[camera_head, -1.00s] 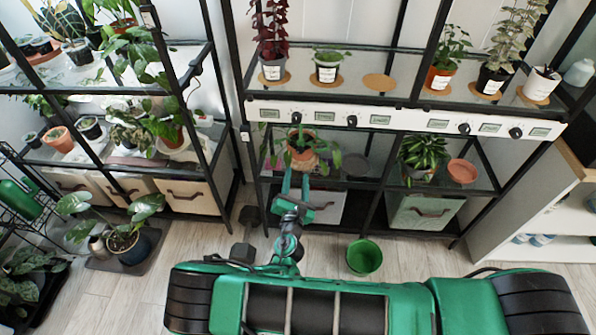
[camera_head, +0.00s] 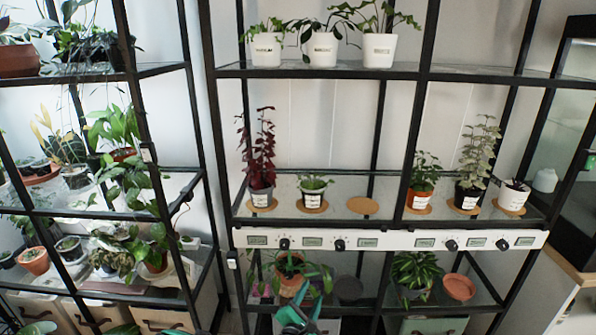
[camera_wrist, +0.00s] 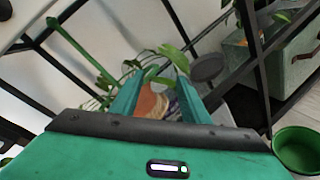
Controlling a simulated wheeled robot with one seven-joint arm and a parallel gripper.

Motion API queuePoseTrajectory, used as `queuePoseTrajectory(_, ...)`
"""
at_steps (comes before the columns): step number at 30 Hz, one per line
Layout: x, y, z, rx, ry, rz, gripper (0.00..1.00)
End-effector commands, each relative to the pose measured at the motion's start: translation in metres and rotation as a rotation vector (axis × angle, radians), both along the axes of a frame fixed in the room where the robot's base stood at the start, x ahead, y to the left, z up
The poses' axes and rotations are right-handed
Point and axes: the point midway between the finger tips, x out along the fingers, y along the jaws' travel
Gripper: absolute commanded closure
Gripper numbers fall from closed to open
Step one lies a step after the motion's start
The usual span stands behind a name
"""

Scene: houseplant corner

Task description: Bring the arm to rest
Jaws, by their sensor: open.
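My gripper (camera_head: 300,312) is at the bottom of the head view, in front of the shelf below the control strip. Its two green fingers are apart in the wrist view (camera_wrist: 160,100), with nothing held between them. Beyond the fingers is a trailing plant in a terracotta pot (camera_head: 290,283), which stands on the lower shelf. The same pot shows between the fingers in the wrist view (camera_wrist: 152,104). I cannot tell from these frames how far the fingertips are from it.
A white control strip (camera_head: 390,240) with knobs and displays runs above the lower shelf. A grey saucer (camera_head: 348,289) and a terracotta saucer (camera_head: 459,287) sit on that shelf. A bare cork coaster (camera_head: 362,206) lies between potted plants. A green bucket (camera_wrist: 298,150) stands at right in the wrist view.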

Motion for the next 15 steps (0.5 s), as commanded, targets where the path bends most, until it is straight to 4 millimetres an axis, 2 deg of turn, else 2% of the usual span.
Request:
queuePoseTrajectory(1, 0.004, -0.015, 0.008, 0.06, 0.018, -0.067, 0.58)
queuePoseTrajectory(6, 0.008, -0.062, 0.024, 0.244, 0.074, -0.27, 0.58)
queuePoseTrajectory(15, -0.002, -0.127, 0.058, 0.568, 0.146, -0.593, 0.58)
